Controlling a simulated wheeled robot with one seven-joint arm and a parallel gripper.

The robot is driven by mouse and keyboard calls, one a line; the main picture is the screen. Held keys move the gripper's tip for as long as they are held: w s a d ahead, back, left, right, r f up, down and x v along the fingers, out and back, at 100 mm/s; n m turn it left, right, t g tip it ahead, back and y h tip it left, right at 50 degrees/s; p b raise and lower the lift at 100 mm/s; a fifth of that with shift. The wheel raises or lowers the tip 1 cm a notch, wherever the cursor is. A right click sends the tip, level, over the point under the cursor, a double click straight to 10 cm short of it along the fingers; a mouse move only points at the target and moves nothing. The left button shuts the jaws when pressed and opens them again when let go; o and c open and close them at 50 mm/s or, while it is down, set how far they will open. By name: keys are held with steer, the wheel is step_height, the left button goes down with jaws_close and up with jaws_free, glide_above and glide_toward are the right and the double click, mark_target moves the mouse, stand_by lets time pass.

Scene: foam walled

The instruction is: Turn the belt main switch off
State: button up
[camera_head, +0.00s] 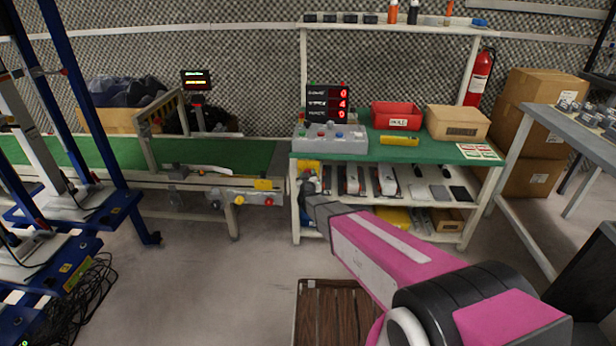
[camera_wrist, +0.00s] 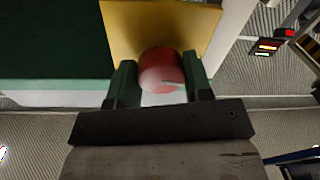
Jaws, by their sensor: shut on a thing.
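The switch shows in the wrist view as a round red knob (camera_wrist: 161,72) on a yellow plate (camera_wrist: 125,28). A short white mark lies near the knob's lower right edge, roughly horizontal in the picture. My gripper (camera_wrist: 160,82) is shut on the knob, one dark green finger on each side. In the head view my gripper (camera_head: 308,182) is at the left end of the green-topped bench, just below a yellow plate (camera_head: 309,166). The knob itself is hidden there by my gripper and arm.
The green-topped bench (camera_head: 440,149) bears a grey button box (camera_head: 330,145), a red bin (camera_head: 396,116) and a cardboard box (camera_head: 458,123). A conveyor (camera_head: 215,157) runs to the left. A wooden pallet (camera_head: 335,315) lies on the floor below my arm. Open floor lies left of it.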

steer(key=m, duration=0.4)
steer(key=shift+m, duration=0.4)
steer(key=m, duration=0.3)
steer(key=shift+m+h, duration=0.3)
steer(key=shift+m, duration=0.1)
steer(key=m, duration=0.3)
steer(key=shift+a+m, duration=0.1)
steer(key=shift+m, duration=0.3)
steer(key=shift+m+t+h, duration=0.3)
steer(key=shift+m, duration=1.7)
steer(key=o, duration=0.9)
